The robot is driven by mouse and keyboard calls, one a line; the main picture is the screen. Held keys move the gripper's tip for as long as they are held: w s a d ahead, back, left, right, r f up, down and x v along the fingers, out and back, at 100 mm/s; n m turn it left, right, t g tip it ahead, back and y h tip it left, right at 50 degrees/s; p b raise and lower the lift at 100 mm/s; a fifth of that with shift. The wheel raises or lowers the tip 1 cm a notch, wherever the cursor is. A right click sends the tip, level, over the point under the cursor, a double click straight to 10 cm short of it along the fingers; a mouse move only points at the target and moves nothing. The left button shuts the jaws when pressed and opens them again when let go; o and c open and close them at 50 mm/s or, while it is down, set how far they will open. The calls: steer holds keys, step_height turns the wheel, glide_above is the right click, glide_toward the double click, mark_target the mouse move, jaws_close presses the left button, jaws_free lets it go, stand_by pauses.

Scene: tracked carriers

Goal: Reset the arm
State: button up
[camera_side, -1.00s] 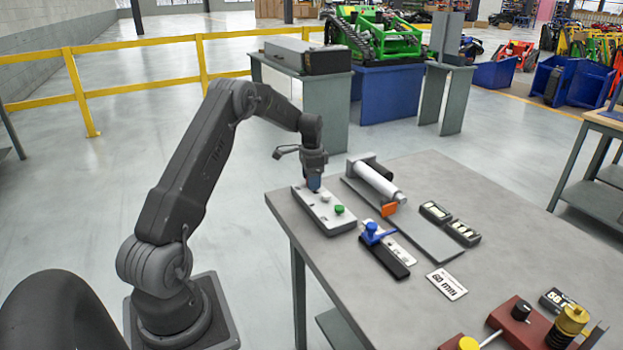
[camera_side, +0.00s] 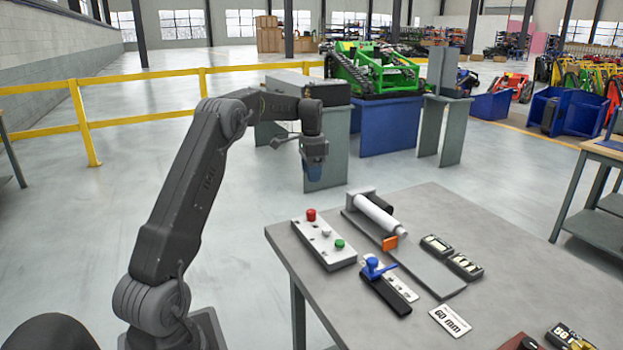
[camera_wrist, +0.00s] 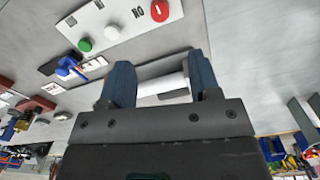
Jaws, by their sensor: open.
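My gripper (camera_side: 313,173) is raised in the air above the back left corner of the grey table (camera_side: 445,215), clear of everything on it. In the wrist view its two blue fingers (camera_wrist: 160,84) are apart with nothing held between them. The light control box (camera_side: 323,247) with red (camera_side: 311,214), white (camera_side: 326,233) and green (camera_side: 339,243) buttons lies on the table below it. The wrist view also shows this button box (camera_wrist: 115,22), with the red button (camera_wrist: 160,10) near the top.
A yellow railing (camera_side: 140,118) runs behind.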

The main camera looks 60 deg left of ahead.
stand_by(0.3)
steer(key=s+d+r+t, duration=0.15)
steer(key=d+r, duration=0.25)
steer(key=d, duration=0.4)
steer(key=s+d+r+n+y, duration=0.1)
steer(key=s+d+r, duration=0.2)
steer(key=d, duration=0.5)
steer(key=s+d+r+t, duration=0.1)
steer(key=s+d+r, duration=0.25)
steer(key=d, duration=0.45)
steer(key=s+d+f+n+t+h, duration=0.1)
steer(key=s+d+f+t, duration=0.2)
steer(key=s+d, duration=1)
steer(key=s, duration=0.2)
steer(key=shift+s+d+f, duration=0.2)
steer(key=shift+s+f, duration=0.15)
steer(key=shift+f, duration=0.05)
